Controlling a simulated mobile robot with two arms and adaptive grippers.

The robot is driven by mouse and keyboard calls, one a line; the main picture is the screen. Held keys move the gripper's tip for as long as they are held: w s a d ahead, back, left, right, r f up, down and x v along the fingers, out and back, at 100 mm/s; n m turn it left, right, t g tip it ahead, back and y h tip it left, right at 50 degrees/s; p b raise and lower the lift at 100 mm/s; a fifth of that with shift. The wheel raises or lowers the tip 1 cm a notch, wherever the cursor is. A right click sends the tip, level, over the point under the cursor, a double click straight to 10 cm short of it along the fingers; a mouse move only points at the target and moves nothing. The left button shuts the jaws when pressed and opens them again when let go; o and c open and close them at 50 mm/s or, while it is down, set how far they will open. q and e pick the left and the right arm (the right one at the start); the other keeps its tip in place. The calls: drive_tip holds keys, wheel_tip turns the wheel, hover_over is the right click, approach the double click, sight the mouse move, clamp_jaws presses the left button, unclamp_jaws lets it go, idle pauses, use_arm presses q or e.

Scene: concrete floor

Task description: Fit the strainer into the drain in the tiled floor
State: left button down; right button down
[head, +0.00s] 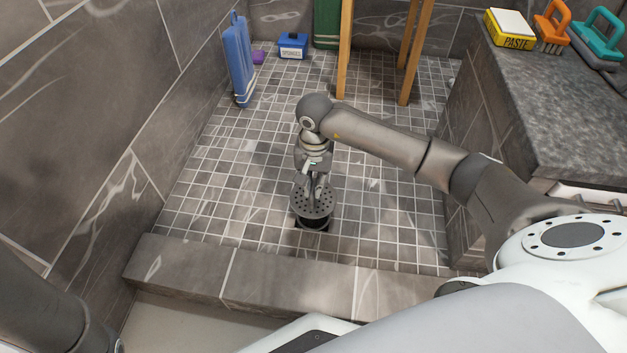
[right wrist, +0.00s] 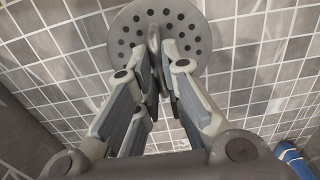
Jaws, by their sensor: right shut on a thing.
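The strainer (head: 312,204) is a round grey disc with many small holes and an upright handle on top. My right gripper (head: 314,182) is shut on the strainer's handle from above. In the right wrist view, the gripper (right wrist: 162,62) pinches the handle, and the strainer's disc (right wrist: 197,40) shows beyond the fingers. The dark drain opening (head: 312,227) shows at the strainer's near edge; the rest is hidden under the disc. I cannot tell whether the strainer touches the drain. My left gripper is out of view.
A raised tiled curb (head: 290,285) runs along the near side. A blue container (head: 239,60) stands by the left wall, with a blue box (head: 292,46) behind. Wooden legs (head: 345,50) stand at the back. A stone counter (head: 545,105) bounds the right.

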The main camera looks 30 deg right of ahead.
sight(314, 202)
drive_tip(key=shift+f+b, duration=0.85)
drive_tip(key=shift+f, duration=0.65)
idle(0.8)
drive_tip(key=shift+f+b, duration=1.75)
drive_tip(key=shift+f, duration=0.85)
drive_tip(key=c, duration=1.5)
unclamp_jaws()
drive_tip(key=shift+o, duration=0.2)
wheel_tip(314, 202, up, 12)
drive_tip(key=shift+s+r, duration=0.1)
